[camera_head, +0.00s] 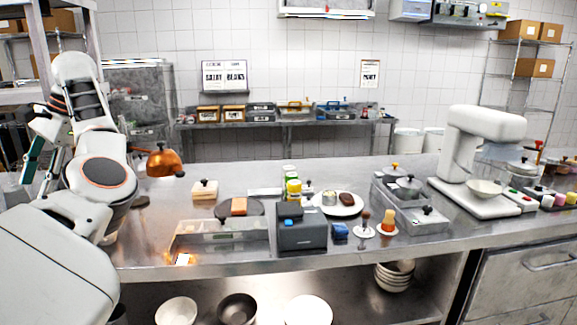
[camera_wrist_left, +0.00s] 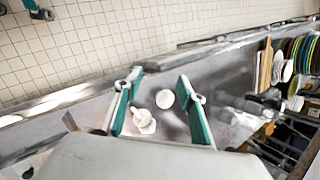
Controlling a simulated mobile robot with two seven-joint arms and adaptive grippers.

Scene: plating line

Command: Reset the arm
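My left arm comes in at the left of the head view, folded up high beside the counter. My left gripper (camera_head: 33,158) hangs at the far left edge, with a teal finger pad showing. In the left wrist view the left gripper (camera_wrist_left: 157,100) has its two teal-padded fingers spread wide apart, with nothing held. A white round item (camera_wrist_left: 165,98) and a white item with a knob or spout (camera_wrist_left: 143,121) show between the fingers, apparently on the steel surface beyond. My right gripper is in neither view.
In the left wrist view, upright coloured plates (camera_wrist_left: 303,55) stand at right.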

